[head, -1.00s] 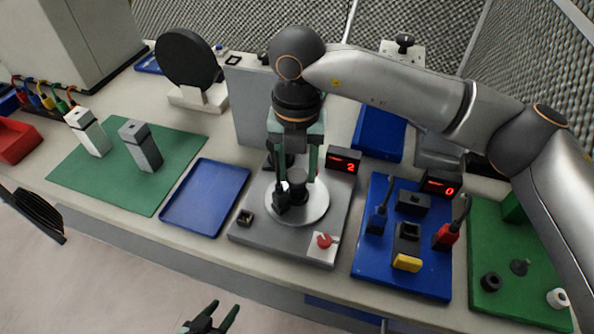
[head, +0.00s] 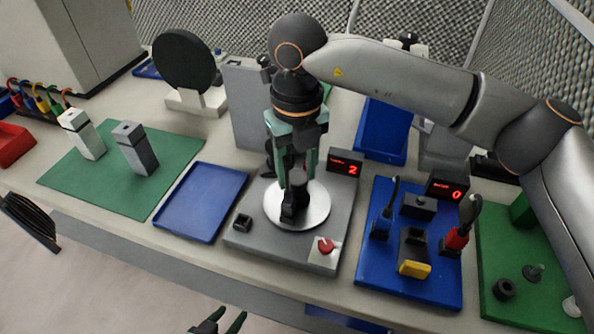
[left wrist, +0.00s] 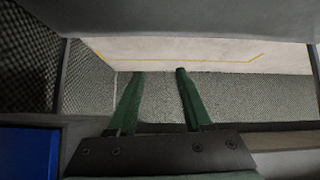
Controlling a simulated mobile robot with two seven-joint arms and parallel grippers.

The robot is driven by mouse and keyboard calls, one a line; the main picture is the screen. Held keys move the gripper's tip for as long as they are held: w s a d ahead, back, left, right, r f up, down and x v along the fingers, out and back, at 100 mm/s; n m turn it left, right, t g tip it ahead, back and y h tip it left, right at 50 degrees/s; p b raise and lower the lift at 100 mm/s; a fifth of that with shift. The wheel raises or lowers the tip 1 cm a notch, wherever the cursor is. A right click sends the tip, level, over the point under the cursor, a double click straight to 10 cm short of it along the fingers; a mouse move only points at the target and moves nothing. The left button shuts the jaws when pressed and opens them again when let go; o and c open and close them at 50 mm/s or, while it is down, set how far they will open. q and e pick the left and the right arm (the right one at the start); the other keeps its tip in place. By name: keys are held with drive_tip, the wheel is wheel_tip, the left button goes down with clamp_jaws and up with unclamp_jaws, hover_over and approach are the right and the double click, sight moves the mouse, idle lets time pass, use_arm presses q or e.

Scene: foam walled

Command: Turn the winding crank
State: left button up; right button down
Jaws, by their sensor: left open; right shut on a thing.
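The winding crank (head: 291,210) is a dark arm with an upright knob on a round silver disc (head: 318,212). The disc sits on a grey base plate (head: 262,250). A display (head: 345,163) behind it reads a red 2. My right gripper (head: 297,180) points down over the disc, shut on the crank's knob, which its fingers partly hide. My left gripper (head: 222,322) is open and empty at the bottom edge, in front of the bench. Its two green fingers stand apart in the left wrist view (left wrist: 158,72).
A red knob (head: 326,245) and a small black socket (head: 242,221) are on the base plate. A blue tray (head: 203,203) lies to the left. A blue board (head: 380,275) with plugs and a display reading 0 stands to the right. A grey panel (head: 246,105) rises behind.

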drive_tip(key=shift+n+b, duration=0.35)
drive_tip(key=shift+n, duration=1.35)
drive_tip(key=shift+n+b, duration=0.65)
drive_tip(key=shift+n, duration=1.05)
drive_tip(key=shift+n+b, duration=0.3)
drive_tip(key=shift+n, duration=4.7)
drive_tip(key=shift+r+n, duration=0.1)
drive_tip(key=shift+n, duration=10.2)
use_arm(q)
drive_tip(key=shift+w+d+f+p, duration=0.2)
drive_tip(key=shift+d+f+p, duration=0.1)
drive_tip(key=shift+d+f, duration=0.3)
use_arm(e)
drive_tip(key=shift+n, duration=2)
